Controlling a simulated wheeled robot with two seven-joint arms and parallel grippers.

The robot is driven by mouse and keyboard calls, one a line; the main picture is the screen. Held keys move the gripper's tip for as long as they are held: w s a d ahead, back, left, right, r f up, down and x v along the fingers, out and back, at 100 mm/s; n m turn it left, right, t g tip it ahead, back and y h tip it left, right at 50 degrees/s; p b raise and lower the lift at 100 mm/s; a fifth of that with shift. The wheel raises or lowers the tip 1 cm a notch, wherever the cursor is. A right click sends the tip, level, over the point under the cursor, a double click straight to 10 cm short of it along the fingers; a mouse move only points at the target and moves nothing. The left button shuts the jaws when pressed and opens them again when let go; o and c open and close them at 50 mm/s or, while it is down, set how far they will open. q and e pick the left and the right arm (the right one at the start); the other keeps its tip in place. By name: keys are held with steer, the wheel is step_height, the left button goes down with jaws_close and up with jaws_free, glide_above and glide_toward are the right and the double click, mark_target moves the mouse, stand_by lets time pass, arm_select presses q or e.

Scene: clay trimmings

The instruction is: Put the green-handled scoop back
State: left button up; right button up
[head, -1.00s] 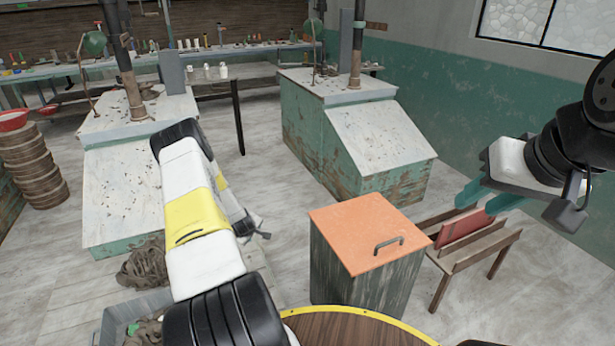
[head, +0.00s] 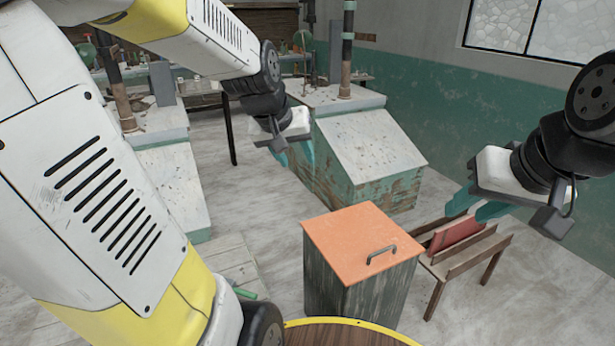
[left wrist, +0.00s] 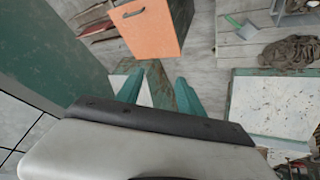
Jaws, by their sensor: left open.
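The green-handled scoop (left wrist: 247,31) lies on pale boards at the upper right of the left wrist view, with its green handle towards the left. In the head view only a bit of green, probably its handle (head: 246,293), shows beside my left arm. My left gripper (head: 294,155) is open and empty, held high in front of the right sloped bench and well away from the scoop. Its two teal fingers (left wrist: 158,92) stand apart in the left wrist view. My right gripper (head: 474,206) is open and empty above the wooden rack at the right.
A bin with an orange lid (head: 345,240) stands shut in the middle. The wooden rack (head: 465,258) holds a red board. A round table (head: 340,335) is at the bottom edge. A grey tray (left wrist: 283,16) and a brown heap (left wrist: 288,52) are near the scoop.

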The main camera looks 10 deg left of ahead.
arm_select(q)
steer(key=s+d+r+m, duration=0.1)
steer(key=s+d, duration=0.1)
steer(key=s, duration=0.5)
steer(key=s+d+r+m+h, duration=0.1)
steer(key=s, duration=0.6)
steer(key=shift+s+d+m, duration=0.15)
steer(key=shift+d+m, duration=0.25)
